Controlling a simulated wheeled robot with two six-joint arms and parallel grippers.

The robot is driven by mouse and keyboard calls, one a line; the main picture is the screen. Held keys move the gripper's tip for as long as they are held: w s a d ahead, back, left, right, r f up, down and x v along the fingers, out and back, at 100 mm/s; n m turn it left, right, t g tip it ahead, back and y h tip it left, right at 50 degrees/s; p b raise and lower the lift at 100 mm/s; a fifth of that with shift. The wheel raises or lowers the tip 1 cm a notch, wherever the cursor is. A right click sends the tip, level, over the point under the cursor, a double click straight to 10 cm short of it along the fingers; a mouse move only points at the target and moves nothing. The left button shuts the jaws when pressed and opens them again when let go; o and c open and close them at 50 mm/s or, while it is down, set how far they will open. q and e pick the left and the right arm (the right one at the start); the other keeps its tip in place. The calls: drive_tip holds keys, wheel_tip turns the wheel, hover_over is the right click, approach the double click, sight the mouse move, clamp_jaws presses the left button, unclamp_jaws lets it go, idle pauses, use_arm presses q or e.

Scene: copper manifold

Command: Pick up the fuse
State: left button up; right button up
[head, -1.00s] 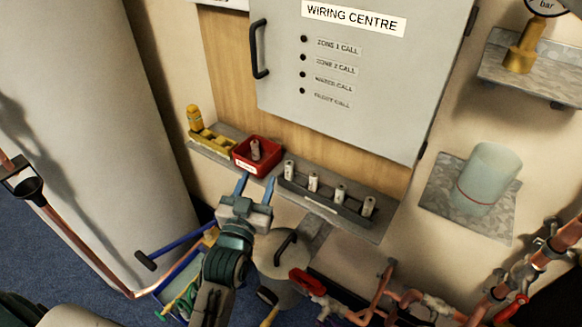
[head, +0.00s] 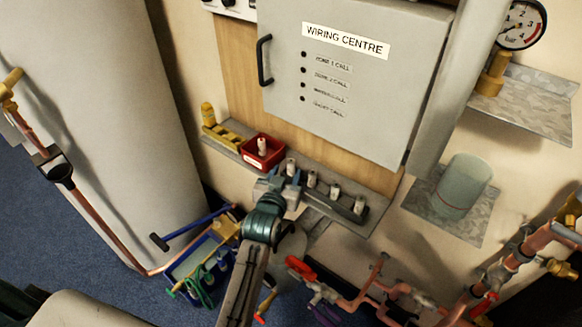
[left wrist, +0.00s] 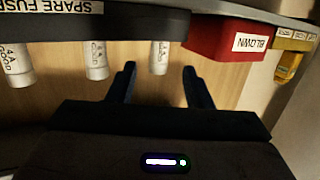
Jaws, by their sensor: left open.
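Several pale fuses stand in the dark spare-fuse rack (head: 335,201) on the shelf below the wiring centre. My left gripper (head: 286,174) is open at the rack's left end, by the leftmost fuse (head: 291,167). In the left wrist view this fuse (left wrist: 160,57) shows between the two fingertips, apart from both. Other rack fuses, marked good, show to its left, the nearer one (left wrist: 95,61) just outside a finger. Another fuse (head: 262,145) stands in the red bin (head: 250,160), which is labelled BLOWN in the left wrist view (left wrist: 215,42). My right gripper is not in view.
A yellow holder (head: 222,134) stands left of the red bin. The grey wiring centre cabinet (head: 350,120) hangs above the shelf. Copper pipes with a red-handled valve (head: 300,268) are below right. A glass (head: 462,182) stands on a side shelf. A blue tool tray (head: 190,265) is low left.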

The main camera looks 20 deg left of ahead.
sight(290, 167)
use_arm(q)
drive_tip(key=shift+w, duration=0.4)
drive_tip(key=w, duration=0.2)
drive_tip(key=w+f, duration=0.1)
drive_tip(key=w, duration=0.1)
drive_tip(key=shift+w+p, duration=0.2)
drive_tip(key=shift+p, duration=0.15)
drive_tip(key=shift+r, duration=0.1)
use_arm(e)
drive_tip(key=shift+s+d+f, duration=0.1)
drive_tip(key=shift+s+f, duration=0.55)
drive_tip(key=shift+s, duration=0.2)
use_arm(q)
drive_tip(key=shift+s, duration=0.1)
drive_tip(key=shift+c, duration=0.3)
clamp_jaws()
